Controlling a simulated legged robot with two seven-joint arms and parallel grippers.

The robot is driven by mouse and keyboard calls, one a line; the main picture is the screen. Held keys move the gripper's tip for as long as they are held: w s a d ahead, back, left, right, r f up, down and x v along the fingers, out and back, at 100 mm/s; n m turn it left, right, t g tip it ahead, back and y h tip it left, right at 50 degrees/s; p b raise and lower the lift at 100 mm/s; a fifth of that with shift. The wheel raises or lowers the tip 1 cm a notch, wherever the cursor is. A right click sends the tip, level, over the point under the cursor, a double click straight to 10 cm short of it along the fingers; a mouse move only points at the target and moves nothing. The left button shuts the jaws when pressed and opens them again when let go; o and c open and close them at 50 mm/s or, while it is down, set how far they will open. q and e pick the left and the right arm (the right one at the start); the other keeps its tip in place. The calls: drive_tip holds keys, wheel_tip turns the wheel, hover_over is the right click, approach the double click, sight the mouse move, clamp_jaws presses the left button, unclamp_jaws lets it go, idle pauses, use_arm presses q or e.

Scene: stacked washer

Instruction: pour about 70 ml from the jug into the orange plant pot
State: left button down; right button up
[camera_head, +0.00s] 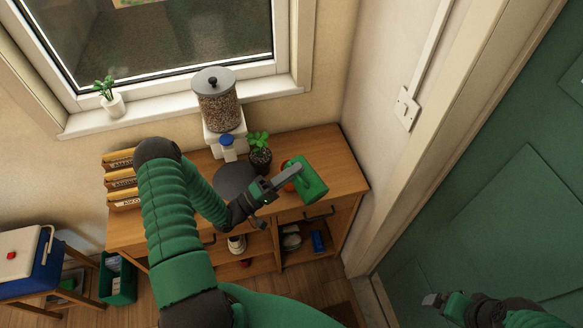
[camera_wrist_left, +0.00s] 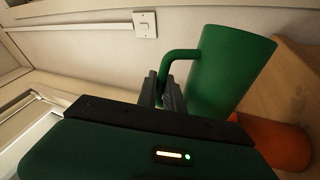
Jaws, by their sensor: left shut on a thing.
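The green jug (camera_head: 309,180) is held by its handle in my left gripper (camera_head: 284,181), above the right part of the wooden cabinet top. In the left wrist view the jug (camera_wrist_left: 228,72) stands beyond the fingers (camera_wrist_left: 164,92), which are closed around its handle. It looks tilted there; its inside and any liquid are hidden. The orange plant pot (camera_head: 290,187) is mostly covered by the jug and gripper. In the left wrist view the orange pot (camera_wrist_left: 275,142) shows just below the jug. My right gripper (camera_head: 435,300) is empty, low at the right by the green door.
The cabinet's right end is clear.

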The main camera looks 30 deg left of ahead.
sight(301, 183)
use_arm(q)
drive_tip(key=d+m, duration=0.1)
drive_tip(key=m, duration=0.1)
drive_tip(key=s+d+f+m+g+h+b, duration=0.1)
drive_tip(key=d+m, duration=0.1)
drive_tip(key=m, duration=0.1)
drive_tip(key=shift+s+d+f+m+g+h, duration=0.2)
drive_tip(key=shift+d+f+m+g+h, duration=0.1)
drive_tip(key=shift+f+h, duration=0.1)
drive_tip(key=shift+d+f+m+b, duration=0.15)
drive_tip(key=shift+f+m+b, duration=0.15)
drive_tip(key=shift+b, duration=0.1)
drive_tip(key=shift+d+r+m+g, duration=0.1)
drive_tip(key=shift+d+m+g, duration=0.1)
drive_tip(key=shift+m+g, duration=0.35)
idle(0.6)
